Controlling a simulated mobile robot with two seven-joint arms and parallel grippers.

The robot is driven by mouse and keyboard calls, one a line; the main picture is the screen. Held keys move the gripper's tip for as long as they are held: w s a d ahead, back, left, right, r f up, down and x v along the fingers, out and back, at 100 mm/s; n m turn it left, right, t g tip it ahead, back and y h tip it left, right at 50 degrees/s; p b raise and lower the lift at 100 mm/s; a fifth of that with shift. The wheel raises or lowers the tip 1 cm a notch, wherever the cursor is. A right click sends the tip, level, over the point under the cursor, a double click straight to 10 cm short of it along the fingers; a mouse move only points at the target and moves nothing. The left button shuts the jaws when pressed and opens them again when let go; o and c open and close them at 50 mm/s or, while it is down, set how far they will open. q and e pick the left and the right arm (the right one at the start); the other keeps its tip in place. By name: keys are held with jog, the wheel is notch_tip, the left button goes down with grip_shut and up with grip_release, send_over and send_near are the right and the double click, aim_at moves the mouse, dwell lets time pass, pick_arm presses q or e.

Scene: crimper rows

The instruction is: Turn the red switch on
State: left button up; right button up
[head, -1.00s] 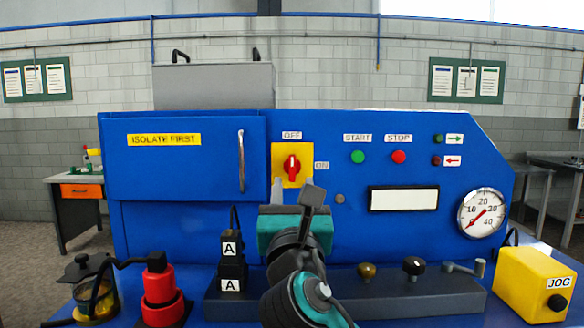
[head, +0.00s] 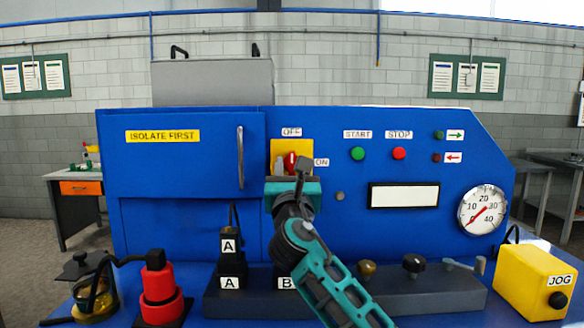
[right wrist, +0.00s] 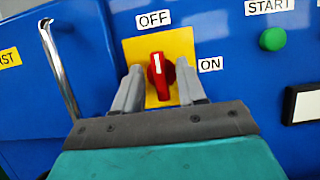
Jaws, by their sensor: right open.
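The red switch (head: 290,160) is a rotary knob on a yellow plate (head: 305,148) on the blue panel. In the right wrist view the red switch (right wrist: 161,76) stands upright, its white mark pointing up toward the OFF label (right wrist: 154,19); the ON label (right wrist: 210,65) is to its right. My right gripper (head: 291,162) is in front of the plate. Its two grey fingers are apart, one on each side of the knob, with gaps visible in the right wrist view (right wrist: 162,82). In the head view the gripper hides the knob's lower part. My left gripper is not in view.
A door with a vertical metal handle (head: 241,158) is left of the switch. Green START (head: 357,154) and red STOP (head: 399,153) buttons are to the right. Below are a dark rail (head: 330,304), a red device (head: 158,285) and a yellow JOG box (head: 535,283).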

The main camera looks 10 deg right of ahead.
jog(key=shift+w+r, duration=0.1)
jog(key=shift+w, duration=0.2)
jog(key=shift+c, duration=0.2)
grip_shut()
